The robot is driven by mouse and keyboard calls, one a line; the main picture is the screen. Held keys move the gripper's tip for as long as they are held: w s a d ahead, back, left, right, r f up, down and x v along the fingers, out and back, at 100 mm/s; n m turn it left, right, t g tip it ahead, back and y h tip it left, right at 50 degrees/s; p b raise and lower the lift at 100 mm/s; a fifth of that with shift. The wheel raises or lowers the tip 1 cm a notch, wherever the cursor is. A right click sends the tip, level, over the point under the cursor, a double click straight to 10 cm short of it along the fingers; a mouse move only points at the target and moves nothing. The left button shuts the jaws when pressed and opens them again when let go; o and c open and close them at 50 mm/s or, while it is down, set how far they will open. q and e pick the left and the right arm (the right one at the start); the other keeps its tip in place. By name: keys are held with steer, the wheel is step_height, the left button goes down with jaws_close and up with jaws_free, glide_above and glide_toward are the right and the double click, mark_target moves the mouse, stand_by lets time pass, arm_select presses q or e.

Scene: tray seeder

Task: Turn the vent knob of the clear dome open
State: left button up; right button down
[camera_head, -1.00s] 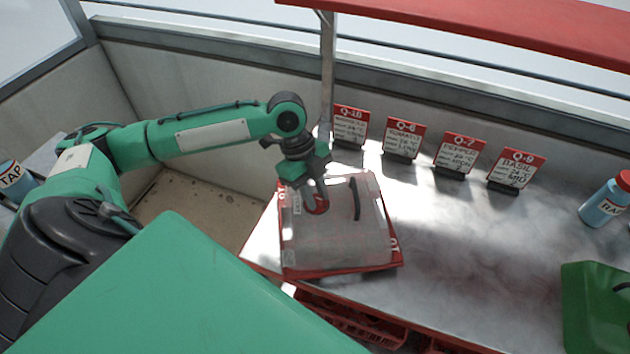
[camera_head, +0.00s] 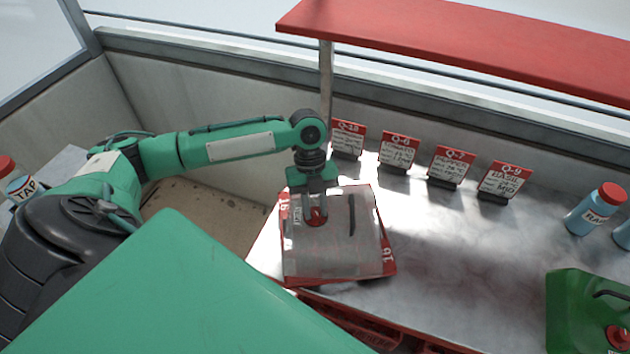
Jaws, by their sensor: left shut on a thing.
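The clear dome (camera_head: 335,250) covers a red tray (camera_head: 388,266) on the left end of the bench. A dark bar-shaped handle stands on the dome's top, right of my left gripper. The red vent knob (camera_head: 318,217) sits at the dome's upper left. My left gripper (camera_head: 316,216) points down at the dome, its fingers shut on the knob from either side, partly hiding it. My right gripper is not in view.
Several red-and-white sign cards (camera_head: 398,151) stand along the back of the bench. A blue bottle (camera_head: 594,210) and a green can (camera_head: 583,300) stand at the right. A post (camera_head: 326,80) rises behind my wrist. The bench middle is clear.

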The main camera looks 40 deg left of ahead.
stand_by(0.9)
arm_select(q)
steer(key=o, duration=1)
steer(key=shift+r, duration=0.1)
steer(key=b+v, duration=0.1)
steer(key=v, duration=1.2)
steer(key=shift+r+b, duration=0.3)
steer(key=shift+b, duration=0.1)
steer(key=shift+w, duration=0.1)
